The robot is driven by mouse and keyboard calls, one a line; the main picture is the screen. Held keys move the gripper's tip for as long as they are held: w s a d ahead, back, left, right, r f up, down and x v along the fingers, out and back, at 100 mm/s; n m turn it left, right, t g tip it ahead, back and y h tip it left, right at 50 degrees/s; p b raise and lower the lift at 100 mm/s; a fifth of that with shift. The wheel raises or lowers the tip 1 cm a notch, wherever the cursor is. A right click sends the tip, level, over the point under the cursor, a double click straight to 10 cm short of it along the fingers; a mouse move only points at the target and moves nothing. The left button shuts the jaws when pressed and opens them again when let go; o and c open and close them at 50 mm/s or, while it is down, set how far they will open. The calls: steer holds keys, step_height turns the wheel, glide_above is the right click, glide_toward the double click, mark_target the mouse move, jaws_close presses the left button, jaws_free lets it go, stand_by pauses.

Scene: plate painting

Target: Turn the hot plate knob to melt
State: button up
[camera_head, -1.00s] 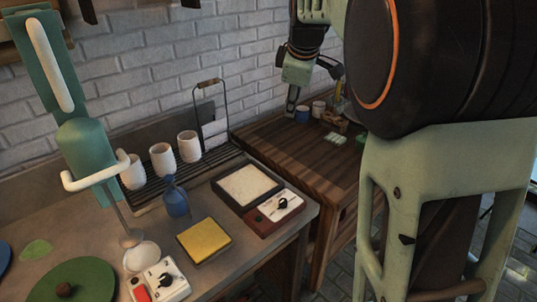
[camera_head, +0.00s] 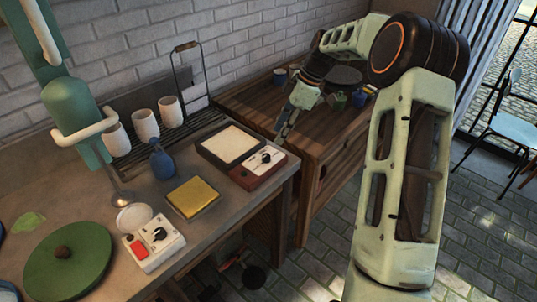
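The hot plate (camera_head: 231,142) is a dark-framed unit with a pale, flat top on the grey workbench. Its control panel (camera_head: 255,169), white on a reddish-brown base, carries a black knob (camera_head: 266,157). The knob's markings are too small to read. My gripper (camera_head: 281,136) points down beside the right end of the hot plate, up and to the right of the knob and apart from it in the picture. Its fingers show as one narrow dark shape, so I cannot tell whether they are open or shut. I see nothing held in it.
A second control box (camera_head: 154,243) with a red switch and black knob stands at the bench front, beside a green disc (camera_head: 70,262). A yellow block (camera_head: 193,197), blue bottle (camera_head: 161,162) and white cups (camera_head: 146,123) are left of the hot plate. A wooden table (camera_head: 243,103) adjoins on the right.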

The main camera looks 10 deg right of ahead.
mark_target(267, 156)
steer(key=x, duration=1)
steer(key=shift+d, duration=0.1)
jaws_close()
